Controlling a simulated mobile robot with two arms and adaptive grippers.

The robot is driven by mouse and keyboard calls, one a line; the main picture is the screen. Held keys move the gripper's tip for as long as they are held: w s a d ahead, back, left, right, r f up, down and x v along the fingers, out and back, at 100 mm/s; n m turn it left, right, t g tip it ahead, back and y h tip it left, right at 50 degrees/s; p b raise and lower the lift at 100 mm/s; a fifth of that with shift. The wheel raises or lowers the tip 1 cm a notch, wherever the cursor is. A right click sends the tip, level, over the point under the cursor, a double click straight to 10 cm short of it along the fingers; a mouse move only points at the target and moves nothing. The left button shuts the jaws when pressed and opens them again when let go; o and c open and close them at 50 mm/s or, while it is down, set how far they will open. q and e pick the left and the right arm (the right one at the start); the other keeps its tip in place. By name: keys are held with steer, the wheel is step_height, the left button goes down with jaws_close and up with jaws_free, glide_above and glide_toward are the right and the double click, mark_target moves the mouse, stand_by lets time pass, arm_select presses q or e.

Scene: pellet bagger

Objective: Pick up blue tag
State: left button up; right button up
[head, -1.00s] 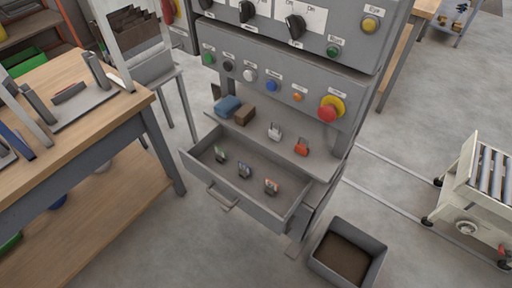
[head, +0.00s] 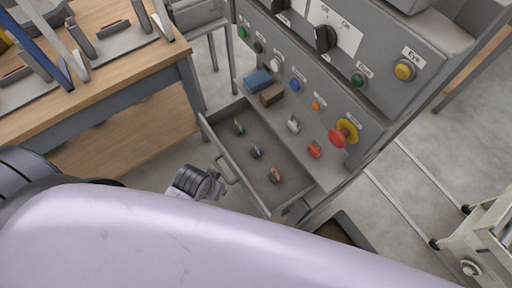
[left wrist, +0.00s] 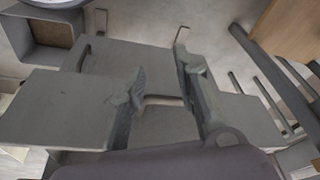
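The blue tag (head: 257,151) stands in the open drawer (head: 222,138), between a green tag (head: 239,127) and a red-orange tag (head: 275,175). My left gripper (head: 196,182) is outside the drawer, by its front and handle (head: 226,170), apart from the tags. In the left wrist view, its two fingers (left wrist: 163,92) are spread with a gap and nothing clearly held between them. Grey surfaces fill much of that view, and I cannot make out the blue tag there. My right gripper is not in view.
Above the drawer, a shelf holds a blue item (head: 257,79), a brown block (head: 272,95), a white padlock (head: 293,124) and a red padlock (head: 314,149). A wooden workbench (head: 120,72) stands left. A bin (head: 340,229) is partly hidden behind my arm.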

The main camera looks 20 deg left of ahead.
arm_select(q)
step_height(320, 180, up, 6)
step_height(320, 180, up, 10)
steer(key=n+g+p, duration=0.2)
steer(key=n+g, duration=0.1)
steer(key=n, duration=0.9)
glide_above(256, 145)
step_height(256, 145, down, 11)
steer(key=shift+s+a+f, duration=0.1)
steer(key=shift+s, duration=0.05)
steer(key=shift+d+f+p, duration=0.2)
steer(key=shift+f+p, duration=0.1)
steer(key=shift+f, duration=2.5)
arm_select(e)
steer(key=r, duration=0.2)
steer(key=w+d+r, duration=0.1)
arm_select(q)
steer(key=shift+c, duration=0.3)
